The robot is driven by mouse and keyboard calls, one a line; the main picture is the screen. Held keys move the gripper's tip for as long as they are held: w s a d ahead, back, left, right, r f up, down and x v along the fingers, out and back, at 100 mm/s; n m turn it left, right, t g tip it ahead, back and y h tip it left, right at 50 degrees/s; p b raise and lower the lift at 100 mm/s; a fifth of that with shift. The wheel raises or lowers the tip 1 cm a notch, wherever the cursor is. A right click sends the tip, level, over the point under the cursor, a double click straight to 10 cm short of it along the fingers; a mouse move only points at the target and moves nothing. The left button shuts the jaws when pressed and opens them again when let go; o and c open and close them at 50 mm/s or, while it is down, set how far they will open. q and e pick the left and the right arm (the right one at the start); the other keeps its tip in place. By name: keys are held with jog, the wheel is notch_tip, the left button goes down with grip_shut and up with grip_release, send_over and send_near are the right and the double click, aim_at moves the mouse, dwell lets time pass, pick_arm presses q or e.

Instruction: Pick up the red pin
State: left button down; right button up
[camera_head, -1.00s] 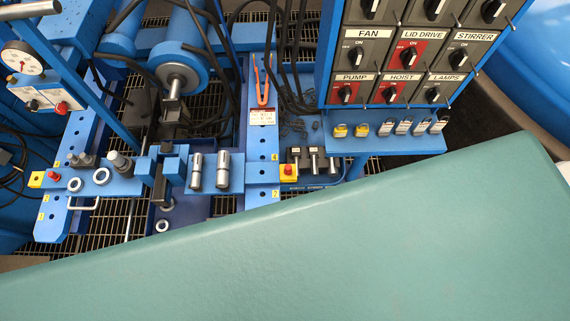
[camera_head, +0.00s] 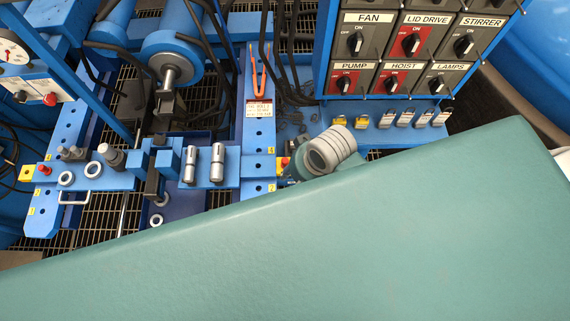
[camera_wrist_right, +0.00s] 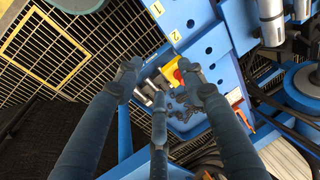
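No part is clearly marked as the red pin. The closest match is a slim orange-red forked piece (camera_head: 259,82) on the blue beam, above a white tag (camera_head: 258,108). In the right wrist view, a small orange-red bit (camera_wrist_right: 244,119) shows near a pale label, perhaps the same piece. My right gripper (camera_wrist_right: 165,84) has three dark blue fingers spread apart with nothing between them. Beyond its fingertips is a yellow box with a red button (camera_wrist_right: 178,72). In the head view my ringed right wrist partly covers that box (camera_head: 283,163). My left gripper is not in view.
Two silver cylinders (camera_head: 217,163) stand on a blue block. A switch panel (camera_head: 400,45) rises at the upper right, with several padlocks (camera_head: 405,118) on the ledge below. Black cables hang beside the beam. Open grating (camera_head: 100,215) lies at the lower left.

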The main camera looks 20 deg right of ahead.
jog(key=w+a+m, duration=0.2)
jog(key=w+m, duration=0.3)
jog(key=m, duration=0.1)
jog(key=m+g+h, duration=0.2)
jog(key=m, duration=0.7)
send_over(285, 160)
notch_tip(285, 160, down, 11)
jog(key=shift+f+b, duration=0.1)
jog(key=shift+b, duration=0.3)
grip_shut()
